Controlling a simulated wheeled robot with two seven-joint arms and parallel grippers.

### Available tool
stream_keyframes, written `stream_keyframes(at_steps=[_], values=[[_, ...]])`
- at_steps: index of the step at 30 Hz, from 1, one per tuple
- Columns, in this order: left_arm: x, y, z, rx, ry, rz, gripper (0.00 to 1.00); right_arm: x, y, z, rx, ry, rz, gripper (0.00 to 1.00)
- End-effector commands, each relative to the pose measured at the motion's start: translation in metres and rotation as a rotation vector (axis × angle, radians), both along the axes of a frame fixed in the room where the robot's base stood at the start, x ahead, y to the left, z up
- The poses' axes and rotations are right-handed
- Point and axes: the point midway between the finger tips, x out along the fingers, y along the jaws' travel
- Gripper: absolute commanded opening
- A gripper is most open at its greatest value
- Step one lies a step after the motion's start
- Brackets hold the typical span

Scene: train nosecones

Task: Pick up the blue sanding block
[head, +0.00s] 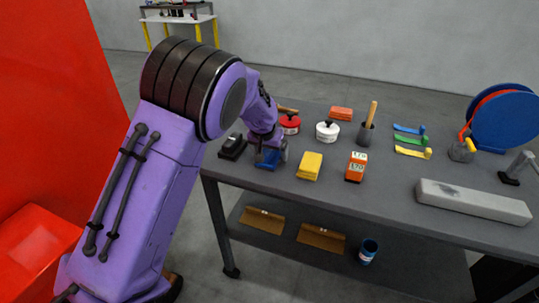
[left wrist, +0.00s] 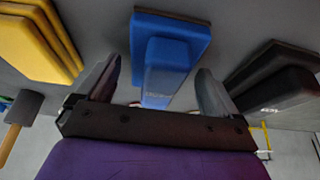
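The blue sanding block (head: 266,164) lies on the grey table near its front left edge, partly hidden by my left gripper (head: 270,153). In the left wrist view the blue sanding block (left wrist: 168,60) shows a wide base and a narrower raised grip. The fingers of my left gripper (left wrist: 157,92) stand apart on either side of that grip, with gaps visible on both sides. The left gripper is open and nothing is held in it. My right gripper is in neither view.
A black block (head: 232,146) sits just left of the blue one, and yellow blocks (head: 310,166) sit to its right. Red-orange blocks (head: 356,167), a white lidded tin (head: 327,132), a red one (head: 290,124) and a long grey bar (head: 473,202) share the table.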

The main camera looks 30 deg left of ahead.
Motion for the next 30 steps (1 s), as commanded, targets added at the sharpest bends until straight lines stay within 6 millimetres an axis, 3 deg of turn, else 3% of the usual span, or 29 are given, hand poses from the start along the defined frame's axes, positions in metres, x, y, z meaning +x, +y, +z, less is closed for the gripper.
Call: stream_keyframes(at_steps=[1, 5, 17, 21, 28, 30], values=[[0.0, 0.0, 0.0, 0.0, 0.0, 0.0, 0.76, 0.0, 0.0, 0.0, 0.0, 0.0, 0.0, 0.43], [0.0, 0.0, 0.0, 0.0, 0.0, 0.0, 0.34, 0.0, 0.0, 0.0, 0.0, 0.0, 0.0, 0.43], [0.0, 0.0, 0.01, -0.001, -0.001, 0.0, 0.34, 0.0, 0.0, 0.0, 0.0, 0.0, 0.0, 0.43], [0.001, 0.0, 0.034, 0.002, -0.003, -0.001, 0.34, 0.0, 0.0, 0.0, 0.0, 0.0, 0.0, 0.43], [-0.033, -0.041, 0.096, 0.004, -0.005, -0.001, 0.34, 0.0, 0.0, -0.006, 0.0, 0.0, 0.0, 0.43], [-0.049, -0.06, 0.102, 0.005, -0.003, -0.003, 0.34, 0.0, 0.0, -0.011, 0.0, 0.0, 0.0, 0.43]])
